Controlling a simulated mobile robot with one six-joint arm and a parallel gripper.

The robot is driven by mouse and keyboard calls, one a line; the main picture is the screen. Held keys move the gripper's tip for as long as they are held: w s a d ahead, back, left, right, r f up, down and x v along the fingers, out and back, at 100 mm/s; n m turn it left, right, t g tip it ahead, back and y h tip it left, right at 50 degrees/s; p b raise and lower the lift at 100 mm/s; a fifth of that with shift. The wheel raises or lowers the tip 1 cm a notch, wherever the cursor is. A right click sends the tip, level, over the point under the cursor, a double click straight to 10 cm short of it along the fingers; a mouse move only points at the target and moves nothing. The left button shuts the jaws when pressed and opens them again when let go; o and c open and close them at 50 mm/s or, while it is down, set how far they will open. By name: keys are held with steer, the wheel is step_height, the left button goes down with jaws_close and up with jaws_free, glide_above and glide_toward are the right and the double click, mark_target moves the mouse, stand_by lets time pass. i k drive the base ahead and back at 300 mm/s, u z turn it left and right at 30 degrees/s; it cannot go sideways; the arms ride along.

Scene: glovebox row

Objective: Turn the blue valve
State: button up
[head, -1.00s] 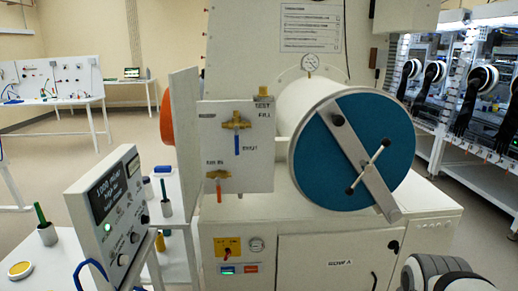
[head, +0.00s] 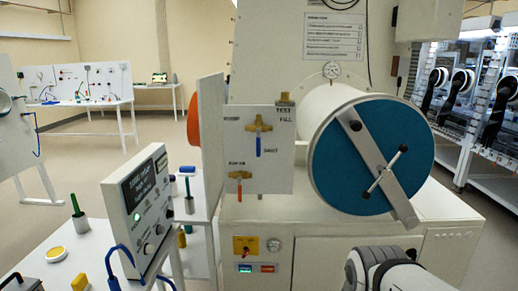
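The blue valve (head: 259,139) is in the head view on a white upright panel (head: 280,177), left of the large cylinder. It has a brass body, and its blue lever hangs straight down. A second brass valve with an orange-red lever (head: 239,189), also pointing down, sits below it to the left. My gripper is not in view. Only a white and dark grey link of my arm shows at the bottom right, well below and right of the blue valve. Nothing touches the valve.
The white cylinder with a blue door (head: 412,150) and a diagonal bar juts out right of the panel. A grey instrument box (head: 140,206) stands on a table (head: 35,262) at the left front. A white cabinet (head: 320,253) is below. Open floor lies at back left.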

mark_target(258, 131)
steer(key=z, duration=0.05)
steer(key=i, duration=1)
steer(key=u, duration=0.05)
